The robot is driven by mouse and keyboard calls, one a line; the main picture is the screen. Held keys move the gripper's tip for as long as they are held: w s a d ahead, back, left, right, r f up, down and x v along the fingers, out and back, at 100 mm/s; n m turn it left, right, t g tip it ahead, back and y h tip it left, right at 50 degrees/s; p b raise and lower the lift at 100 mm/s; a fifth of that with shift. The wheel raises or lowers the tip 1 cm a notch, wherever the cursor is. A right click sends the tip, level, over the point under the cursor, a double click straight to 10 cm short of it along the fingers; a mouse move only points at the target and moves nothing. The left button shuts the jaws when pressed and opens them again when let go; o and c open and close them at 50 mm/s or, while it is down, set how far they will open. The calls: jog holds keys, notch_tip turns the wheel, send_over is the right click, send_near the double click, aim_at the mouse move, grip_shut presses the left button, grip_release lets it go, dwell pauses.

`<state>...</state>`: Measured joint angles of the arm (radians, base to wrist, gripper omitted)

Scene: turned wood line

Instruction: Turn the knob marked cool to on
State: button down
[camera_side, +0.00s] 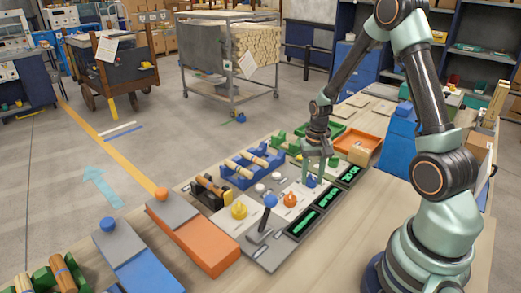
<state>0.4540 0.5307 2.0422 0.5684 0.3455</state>
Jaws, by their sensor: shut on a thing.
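A light grey control panel (280,221) lies on the bench with several knobs. My gripper (312,174) points down at the panel's far right part and is shut on a small blue knob (311,182), which its fingers partly hide. An orange knob (290,199) stands just left of and nearer than the blue one. A yellow knob (239,210) stands further left. The labels by the knobs are too small to read, so I cannot tell which one is marked cool or where its pointer is.
A blue-balled lever (269,202) rises from the panel's near part. Dark displays with green marks (327,196) line its right side. A blue rack with wooden rods (240,174) stands behind, and an orange tray (357,143) lies beyond. An orange sloped block (207,247) sits at left.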

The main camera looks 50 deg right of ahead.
aim_at(312, 177)
jog(key=shift+m, duration=1.1)
jog(key=shift+c, duration=2.1)
grip_release()
jog(key=shift+r, duration=0.1)
notch_tip(312, 177, up, 12)
